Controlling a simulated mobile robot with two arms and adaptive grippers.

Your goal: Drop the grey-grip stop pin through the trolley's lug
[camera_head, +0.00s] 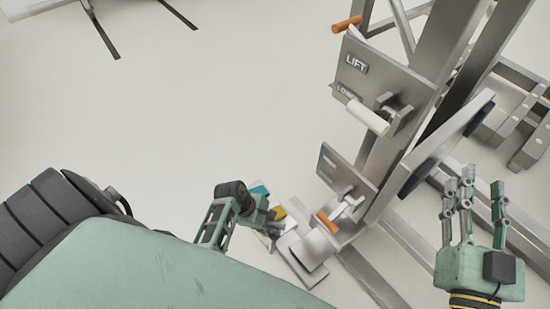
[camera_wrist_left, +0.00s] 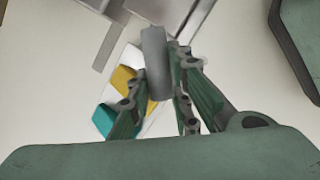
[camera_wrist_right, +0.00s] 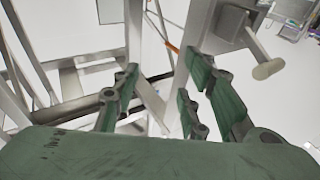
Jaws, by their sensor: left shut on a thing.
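My left gripper (camera_head: 266,216) is low, left of the lift frame's lower plate. In the left wrist view its fingers (camera_wrist_left: 157,85) are shut on a grey cylindrical grip (camera_wrist_left: 156,62), which appears to be the stop pin's grip. The pin's shaft is hidden. Grey metal parts (camera_head: 308,248) stand just right of that gripper in the head view; I cannot tell which part is the trolley's lug. My right gripper (camera_head: 473,195) is open and empty at the right, fingers pointing up the picture; its fingers (camera_wrist_right: 160,95) also show apart in the right wrist view.
The lift frame's plate marked LIFT (camera_head: 372,75) has a pale cylindrical handle (camera_head: 368,117). An orange grip (camera_head: 327,222) is at the lower plate (camera_head: 345,172). Teal (camera_wrist_left: 104,120) and yellow (camera_wrist_left: 123,78) pieces lie beneath the left gripper.

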